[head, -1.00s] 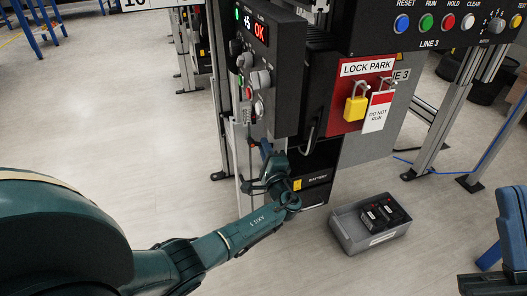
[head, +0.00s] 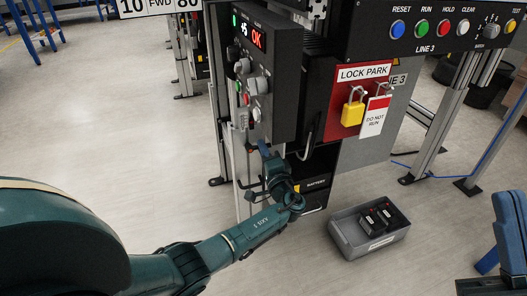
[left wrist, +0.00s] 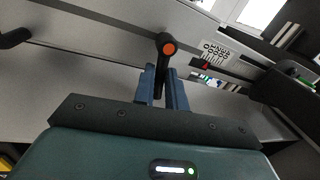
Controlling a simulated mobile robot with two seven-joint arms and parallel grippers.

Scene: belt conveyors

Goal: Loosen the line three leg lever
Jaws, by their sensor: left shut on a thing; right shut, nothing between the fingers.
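The leg lever (left wrist: 168,47), a dark handle with an orange round cap, shows in the left wrist view, standing up between the two blue fingers of my left gripper (left wrist: 163,88). The gripper is shut on it. In the head view my left gripper (head: 264,150) is low beside the machine leg, under the control box, and the lever cannot be made out there. My right gripper (head: 508,205) has blue fingers at the right edge of the head view, shut and empty, far from the lever.
A control box (head: 262,80) with knobs and a display reading OK hangs above my left gripper. A red LOCK PARK board (head: 345,98) holds a yellow padlock (head: 353,113) and a tag. A grey bin (head: 350,240) with black batteries stands on the floor. Floor to the left is open.

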